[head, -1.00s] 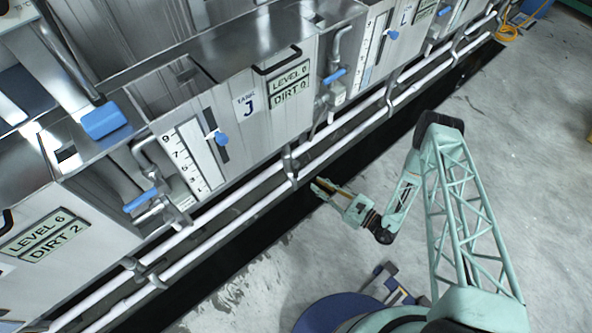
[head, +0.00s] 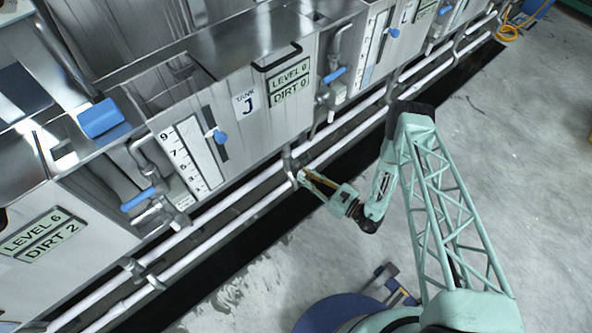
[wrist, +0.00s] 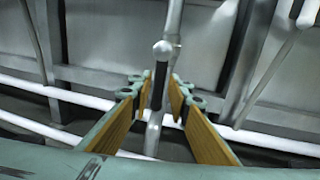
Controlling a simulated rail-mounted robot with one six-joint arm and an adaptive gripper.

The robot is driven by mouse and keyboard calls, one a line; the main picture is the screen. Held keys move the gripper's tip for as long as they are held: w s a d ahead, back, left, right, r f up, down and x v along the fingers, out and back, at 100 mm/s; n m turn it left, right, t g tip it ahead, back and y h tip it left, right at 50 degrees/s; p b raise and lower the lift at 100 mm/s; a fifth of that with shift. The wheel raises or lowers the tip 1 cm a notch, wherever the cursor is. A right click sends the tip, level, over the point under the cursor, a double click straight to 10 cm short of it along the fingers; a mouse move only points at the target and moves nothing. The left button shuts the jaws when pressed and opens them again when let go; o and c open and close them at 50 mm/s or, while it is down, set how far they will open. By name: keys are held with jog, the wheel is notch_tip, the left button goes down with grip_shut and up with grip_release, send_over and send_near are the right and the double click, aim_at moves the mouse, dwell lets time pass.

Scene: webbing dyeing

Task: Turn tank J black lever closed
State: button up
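Tank J (head: 250,125) is a steel tank with a "TANK J" label and a sign reading LEVEL 0, DIRT 0. My gripper (head: 306,176) is low in front of it, by a grey drain pipe (head: 289,160) at the white rails. In the wrist view, my gripper (wrist: 160,88) is open, with tan pads on both fingers. A slim black lever (wrist: 158,84) stands upright between the fingertips in the picture, below a round grey pipe end (wrist: 162,50). I see no finger touching it; its depth relative to the tips is unclear. The lever cannot be made out in the head view.
White rails (head: 235,198) run along the tank fronts, close to my gripper. Blue-handled valves (head: 138,200) (head: 334,76) and a level gauge with a blue slider (head: 215,136) are on the tank fronts. The grey floor (head: 520,150) at the right is open.

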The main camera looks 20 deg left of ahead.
aim_at(296, 169)
jog(key=shift+b+x, duration=0.45)
jog(key=shift+x, duration=2.15)
jog(key=shift+c, duration=0.2)
grip_shut()
